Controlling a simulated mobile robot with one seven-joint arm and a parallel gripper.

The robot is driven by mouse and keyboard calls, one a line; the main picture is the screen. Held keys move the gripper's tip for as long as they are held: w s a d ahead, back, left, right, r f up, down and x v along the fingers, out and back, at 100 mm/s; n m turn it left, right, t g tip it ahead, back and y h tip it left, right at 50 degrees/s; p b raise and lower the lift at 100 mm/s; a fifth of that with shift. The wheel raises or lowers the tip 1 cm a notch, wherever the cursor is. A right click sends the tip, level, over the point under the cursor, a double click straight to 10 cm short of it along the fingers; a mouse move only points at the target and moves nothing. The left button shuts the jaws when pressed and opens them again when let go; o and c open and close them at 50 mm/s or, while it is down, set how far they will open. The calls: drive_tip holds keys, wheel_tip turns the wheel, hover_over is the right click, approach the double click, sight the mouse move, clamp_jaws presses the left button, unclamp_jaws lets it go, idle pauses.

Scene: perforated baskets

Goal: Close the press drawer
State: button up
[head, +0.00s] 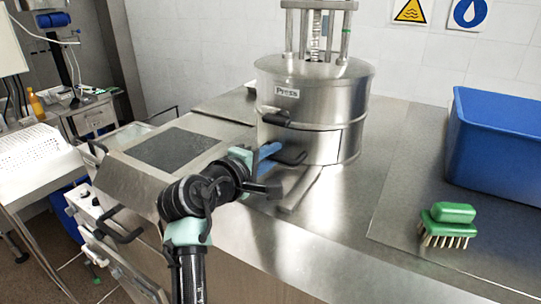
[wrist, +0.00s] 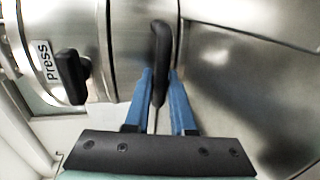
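The press (head: 330,95) is a steel cylinder with a "Press" label, standing on the metal counter. Its drawer front (head: 320,147) is low on the cylinder and carries a black handle (head: 292,156). The drawer looks nearly flush with the body; I cannot tell whether a small gap is left. My gripper (head: 268,150) is at the handle, its blue fingers pointing toward the press. In the wrist view, the handle (wrist: 160,50) lies between the two fingers (wrist: 161,80), with narrow gaps visible beside it. The gripper is open around it.
A second black handle (head: 275,116) sits higher on the press; it also shows in the wrist view (wrist: 70,75). A blue bin (head: 500,145) and a green brush (head: 450,222) are to the right. The counter (head: 350,225) between press and brush is clear.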

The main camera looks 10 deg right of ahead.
drive_tip(key=shift+r, duration=0.2)
drive_tip(key=b+v, duration=0.4)
drive_tip(key=v, duration=0.9)
drive_tip(key=shift+f, duration=0.15)
